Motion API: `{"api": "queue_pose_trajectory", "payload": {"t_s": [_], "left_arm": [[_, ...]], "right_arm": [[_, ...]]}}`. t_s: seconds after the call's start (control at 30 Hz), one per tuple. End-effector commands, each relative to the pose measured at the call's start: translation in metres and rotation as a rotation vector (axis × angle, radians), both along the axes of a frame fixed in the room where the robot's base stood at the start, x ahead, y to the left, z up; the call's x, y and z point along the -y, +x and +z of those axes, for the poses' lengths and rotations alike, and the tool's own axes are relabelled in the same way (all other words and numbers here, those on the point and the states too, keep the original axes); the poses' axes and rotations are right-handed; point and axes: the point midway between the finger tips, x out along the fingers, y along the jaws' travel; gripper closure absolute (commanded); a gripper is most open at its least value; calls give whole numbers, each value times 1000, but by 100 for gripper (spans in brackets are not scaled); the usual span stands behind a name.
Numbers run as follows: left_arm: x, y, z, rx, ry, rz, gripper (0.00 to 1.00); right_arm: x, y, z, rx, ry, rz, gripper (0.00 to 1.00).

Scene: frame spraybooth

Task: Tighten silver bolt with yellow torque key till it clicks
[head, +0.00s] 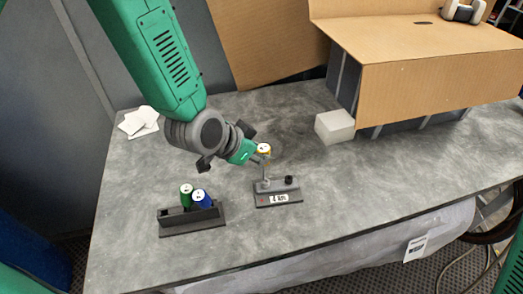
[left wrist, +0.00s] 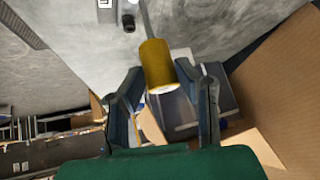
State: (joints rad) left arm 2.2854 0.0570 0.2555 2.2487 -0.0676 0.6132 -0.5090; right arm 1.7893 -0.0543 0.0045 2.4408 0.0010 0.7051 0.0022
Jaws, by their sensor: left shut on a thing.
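The yellow torque key (head: 264,149) stands roughly upright over the dark bolt block (head: 278,199), which has a white label and a black knob. The key's yellow handle also shows in the left wrist view (left wrist: 157,66), between my fingers, with its thin shaft reaching up toward the block. My left gripper (head: 261,153) is shut on this handle; its fingers show on both sides in the left wrist view (left wrist: 161,75). The key's lower end meets the block near its left side. The silver bolt is too small or hidden to make out there. My right gripper is not in view.
A dark holder (head: 190,228) with a green key (head: 186,195) and a blue key (head: 202,198) stands left of the block. A white box (head: 334,127) sits behind, beside a large cardboard-covered structure (head: 430,75). White pads (head: 138,122) lie at left. The table's right side is clear.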

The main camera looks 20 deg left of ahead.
Motion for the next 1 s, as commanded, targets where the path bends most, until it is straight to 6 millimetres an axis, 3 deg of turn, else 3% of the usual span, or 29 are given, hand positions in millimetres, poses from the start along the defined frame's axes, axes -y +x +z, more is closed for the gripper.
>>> {"api": "queue_pose_trajectory", "payload": {"t_s": [1.0], "left_arm": [[2, 0, 5, 1, 1, 0, 100]], "right_arm": [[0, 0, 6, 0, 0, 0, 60]]}}
